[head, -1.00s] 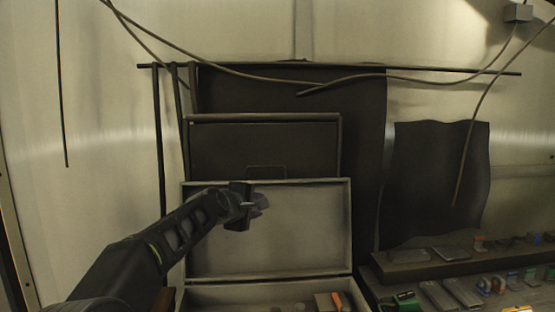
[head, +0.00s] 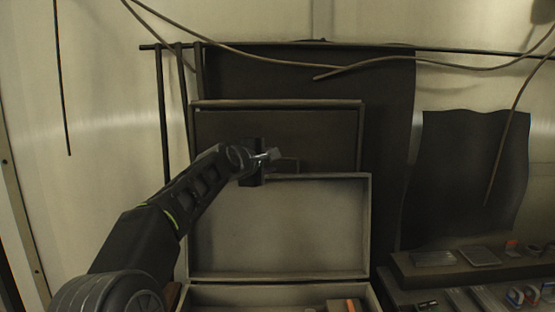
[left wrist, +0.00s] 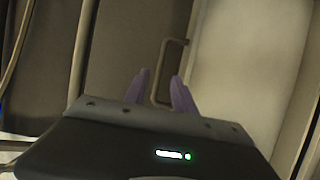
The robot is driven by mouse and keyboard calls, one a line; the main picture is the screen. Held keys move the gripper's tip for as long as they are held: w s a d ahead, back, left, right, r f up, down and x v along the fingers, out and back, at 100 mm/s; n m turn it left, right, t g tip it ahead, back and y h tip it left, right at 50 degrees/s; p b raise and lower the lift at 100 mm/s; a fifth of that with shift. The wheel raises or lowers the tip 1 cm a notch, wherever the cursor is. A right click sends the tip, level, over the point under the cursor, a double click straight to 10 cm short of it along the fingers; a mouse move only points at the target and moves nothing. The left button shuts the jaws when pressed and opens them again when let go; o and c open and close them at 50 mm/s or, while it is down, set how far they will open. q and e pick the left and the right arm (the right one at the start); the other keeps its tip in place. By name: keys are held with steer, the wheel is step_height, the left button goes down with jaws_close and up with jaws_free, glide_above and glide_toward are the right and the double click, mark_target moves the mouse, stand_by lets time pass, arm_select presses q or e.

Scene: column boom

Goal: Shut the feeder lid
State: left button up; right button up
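The feeder lid (head: 280,225) stands raised and open, its pale inner face toward me. It rises from the back of the feeder box (head: 240,296), whose front is cut off by the picture. A thin handle (head: 288,162) shows at the lid's top edge, partly hidden by my left gripper (head: 270,157). In the left wrist view the handle (left wrist: 168,70) is a bent bar beside the pale lid (left wrist: 238,70). My left gripper (left wrist: 160,88) is open, its purple fingers apart with the handle's near end seen between them. I cannot tell contact. My right gripper is out of view.
A dark framed panel (head: 225,140) stands behind the lid, before a dark hanging sheet (head: 395,150). A cable (head: 440,67) droops across a rod (head: 480,50) above. A shelf (head: 430,270) with small items stands at right.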

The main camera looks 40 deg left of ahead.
mark_target(276, 161)
arm_select(q)
steer(key=p+x, duration=0.2)
steer(key=x, duration=0.3)
steer(key=shift+w, duration=0.15)
steer(key=shift+w+a+f, duration=0.15)
steer(key=shift+w+a, duration=0.05)
steer(key=shift+w, duration=0.2)
steer(key=shift+c, duration=0.2)
jaws_close()
steer(key=shift+f, duration=0.1)
stand_by(0.7)
